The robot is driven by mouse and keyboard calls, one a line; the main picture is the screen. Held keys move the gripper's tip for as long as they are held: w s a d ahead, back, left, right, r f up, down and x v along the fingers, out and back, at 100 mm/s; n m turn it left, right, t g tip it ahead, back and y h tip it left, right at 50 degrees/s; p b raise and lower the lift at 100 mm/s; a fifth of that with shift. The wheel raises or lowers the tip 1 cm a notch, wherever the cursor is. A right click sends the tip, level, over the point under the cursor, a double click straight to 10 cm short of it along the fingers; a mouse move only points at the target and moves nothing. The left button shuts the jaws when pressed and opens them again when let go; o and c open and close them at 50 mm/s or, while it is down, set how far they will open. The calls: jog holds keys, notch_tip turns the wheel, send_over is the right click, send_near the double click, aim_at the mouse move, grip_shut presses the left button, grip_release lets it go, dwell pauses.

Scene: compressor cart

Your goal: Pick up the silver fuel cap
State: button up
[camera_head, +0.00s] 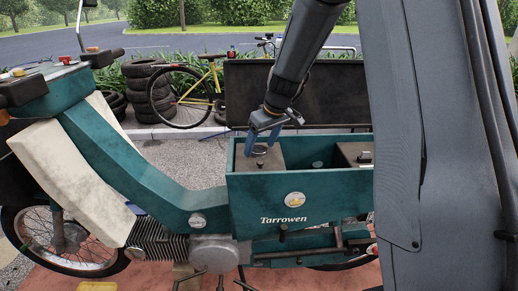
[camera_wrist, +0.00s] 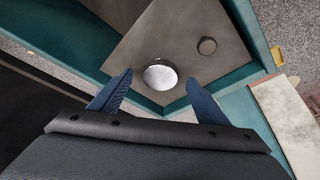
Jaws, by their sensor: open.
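The silver fuel cap (camera_wrist: 160,76) is a round, shiny disc on top of a grey-brown metal tank inside the teal box. It lies just ahead of and between the two blue fingers of my gripper (camera_wrist: 156,92) in the wrist view. The fingers are apart and empty between them. In the head view the cap (camera_head: 260,149) shows small on the tank top, and my gripper (camera_head: 264,137) hangs over it with its fingers pointing down. I cannot tell whether the fingertips reach down beside the cap.
A smaller dark round fitting (camera_wrist: 207,46) sits on the tank top near the cap. The teal box walls (camera_head: 293,189) rise around the tank. A second dark unit (camera_head: 355,152) stands in the box's right part. The teal motorbike body (camera_head: 130,163) is to the left.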

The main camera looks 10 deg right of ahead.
jog(key=shift+w+f, duration=0.1)
jog(key=shift+f, duration=0.15)
jog(key=shift+c, duration=0.4)
jog(key=c, duration=1)
jog(key=shift+c, duration=0.3)
jog(key=shift+r, duration=0.2)
